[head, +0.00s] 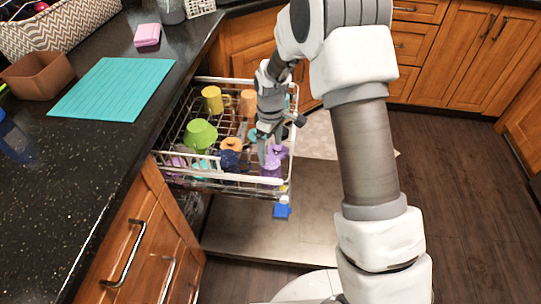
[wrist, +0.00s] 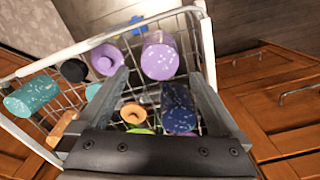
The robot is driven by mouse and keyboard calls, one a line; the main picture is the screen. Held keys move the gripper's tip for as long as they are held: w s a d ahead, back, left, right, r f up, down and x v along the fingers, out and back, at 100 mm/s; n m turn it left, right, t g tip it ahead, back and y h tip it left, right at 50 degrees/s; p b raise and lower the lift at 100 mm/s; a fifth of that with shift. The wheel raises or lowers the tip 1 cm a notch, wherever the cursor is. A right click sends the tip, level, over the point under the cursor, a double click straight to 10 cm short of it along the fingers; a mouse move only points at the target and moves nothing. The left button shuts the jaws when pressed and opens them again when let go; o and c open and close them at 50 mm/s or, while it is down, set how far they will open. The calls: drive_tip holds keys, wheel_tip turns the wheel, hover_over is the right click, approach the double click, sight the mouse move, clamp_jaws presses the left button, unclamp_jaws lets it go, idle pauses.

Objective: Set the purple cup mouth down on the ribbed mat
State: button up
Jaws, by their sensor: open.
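The turquoise ribbed mat (head: 105,98) lies flat and bare on the dark counter. Purple cups are in the pulled-out dishwasher rack, so I cannot tell for sure which one is meant. One purple piece (head: 279,151) shows beside my gripper (head: 264,161) at the rack's right. In the wrist view a speckled purple cup (wrist: 160,58) is just beyond and between the spread fingertips of my gripper (wrist: 160,76), and a plain purple piece (wrist: 106,59) is left of it. My gripper is open, reaching down into the rack, with nothing held.
The wire rack (head: 235,181) also holds a green cup (head: 200,134), a yellow mug (head: 212,99), an orange piece (head: 231,144) and a navy cup (wrist: 179,108). On the counter, a brown box (head: 38,76) and a pink sponge (head: 147,35) flank the mat.

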drive_tip(key=shift+r, duration=1.15)
drive_tip(key=s+d+r+m+t, duration=0.1)
drive_tip(key=s+d+r+m, duration=0.2)
drive_tip(key=r, duration=0.6)
drive_tip(key=s+d+r+m+t, duration=0.1)
drive_tip(key=s+d+r, duration=0.1)
drive_tip(key=s+r, duration=0.5)
drive_tip(key=s+d+r+m+t, duration=0.1)
drive_tip(key=s+d+r+m, duration=0.1)
drive_tip(key=s+r, duration=0.3)
drive_tip(key=s+d+r+m+t, duration=0.2)
drive_tip(key=s+r+m, duration=0.3)
drive_tip(key=s, duration=0.6)
drive_tip(key=shift+s+d+t, duration=0.15)
drive_tip(key=shift+d+t, duration=0.15)
drive_tip(key=shift+d, duration=0.35)
wheel_tip(320, 180, up, 16)
drive_tip(key=p, duration=1.6)
